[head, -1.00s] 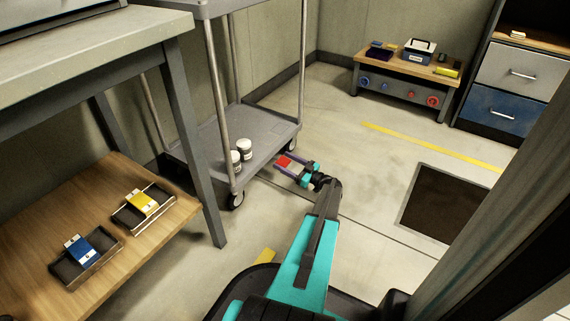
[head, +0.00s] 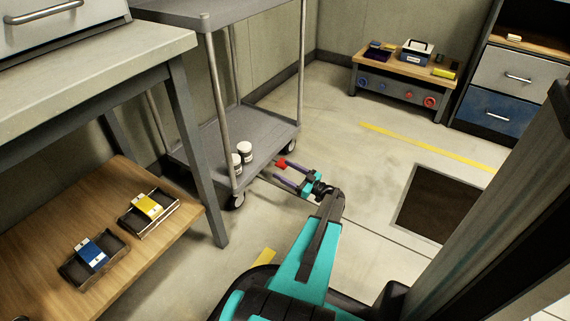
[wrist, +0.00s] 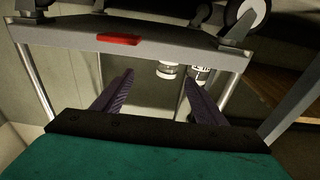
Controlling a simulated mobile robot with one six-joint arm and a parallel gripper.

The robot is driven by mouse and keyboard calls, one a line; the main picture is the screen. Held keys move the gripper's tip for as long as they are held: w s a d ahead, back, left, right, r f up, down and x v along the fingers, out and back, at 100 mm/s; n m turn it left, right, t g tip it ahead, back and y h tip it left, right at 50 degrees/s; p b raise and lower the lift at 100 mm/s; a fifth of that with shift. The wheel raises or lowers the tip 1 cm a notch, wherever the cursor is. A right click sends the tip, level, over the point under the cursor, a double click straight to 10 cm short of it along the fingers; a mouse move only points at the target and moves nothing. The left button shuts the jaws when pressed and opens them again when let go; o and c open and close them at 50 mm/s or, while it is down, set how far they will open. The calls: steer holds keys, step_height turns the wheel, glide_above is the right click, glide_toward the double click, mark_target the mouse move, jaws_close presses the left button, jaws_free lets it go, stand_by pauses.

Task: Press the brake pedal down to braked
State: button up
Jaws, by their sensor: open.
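The red brake pedal (head: 281,163) sits at the near edge of the lower shelf of the grey cart (head: 262,137), close to a wheel. It also shows in the wrist view (wrist: 118,39) as a flat red bar on the cart's grey edge. My gripper (head: 278,173) is open with nothing between its purple fingers. In the head view the fingertips are close to the pedal, and the upper finger partly overlaps it. In the wrist view the pedal is beyond and left of the gap between the fingertips (wrist: 158,77). I cannot tell contact or the pedal's exact tilt.
Two white jars (head: 240,153) stand on the cart's lower shelf. A workbench (head: 100,70) with a wooden lower shelf stands at the left. A low bench (head: 402,85) and drawers are at the back right. A dark floor pit (head: 436,208) lies at the right.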

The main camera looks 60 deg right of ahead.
steer(key=s+a+p, duration=0.2)
steer(key=s+a, duration=0.2)
steer(key=a, duration=0.2)
steer(key=shift+a+r, duration=0.2)
steer(key=shift+r, duration=0.15)
